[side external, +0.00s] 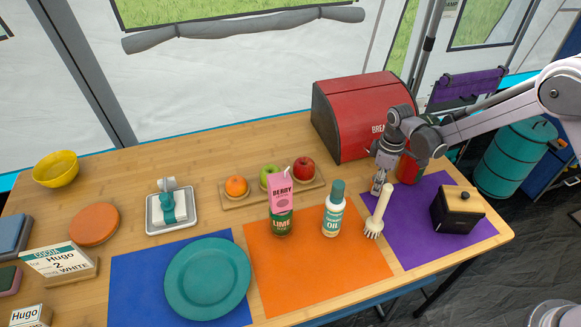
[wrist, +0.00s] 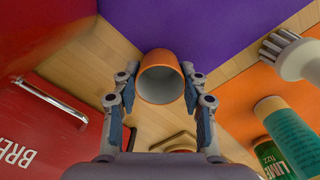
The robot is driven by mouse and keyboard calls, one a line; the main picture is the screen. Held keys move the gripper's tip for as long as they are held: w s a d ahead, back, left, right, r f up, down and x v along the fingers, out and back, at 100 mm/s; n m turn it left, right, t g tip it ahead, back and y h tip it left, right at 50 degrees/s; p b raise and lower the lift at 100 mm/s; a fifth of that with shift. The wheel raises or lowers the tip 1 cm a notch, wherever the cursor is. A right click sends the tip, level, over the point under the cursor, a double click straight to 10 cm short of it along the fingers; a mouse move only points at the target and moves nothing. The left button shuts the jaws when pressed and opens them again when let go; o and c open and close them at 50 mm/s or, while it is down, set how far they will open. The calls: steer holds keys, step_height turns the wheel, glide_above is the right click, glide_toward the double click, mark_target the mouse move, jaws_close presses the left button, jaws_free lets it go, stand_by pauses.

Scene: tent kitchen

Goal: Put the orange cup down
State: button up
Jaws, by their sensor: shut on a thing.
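The orange cup (wrist: 160,84) is between the two fingers of my gripper (wrist: 160,88) in the wrist view, its open mouth facing the camera. My gripper is shut on it, one finger on each side. The cup looks upright by the mat's back left edge. I cannot tell whether its base touches the surface.
The red bread box (side external: 350,112) stands close behind my gripper. A brush (side external: 380,212), a white bottle (side external: 334,210) and a dark box (side external: 457,209) stand near. A fruit tray (side external: 240,197) lies left. The purple mat (side external: 415,245) has free room in front.

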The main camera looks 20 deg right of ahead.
steer(key=shift+f, duration=0.15)
steer(key=o, duration=1)
steer(key=shift+o, duration=0.2)
step_height(320, 180, up, 13)
steer(key=s+d+r+m+t, duration=0.3)
steer(key=s+r+m, duration=0.1)
steer(key=s+r, duration=0.6)
steer(key=s+d+r+m+t, duration=0.2)
steer(key=s+m+t, duration=0.2)
steer(key=s, duration=0.7)
steer(key=shift+s+m, duration=0.4)
steer(key=shift+m, duration=0.1)
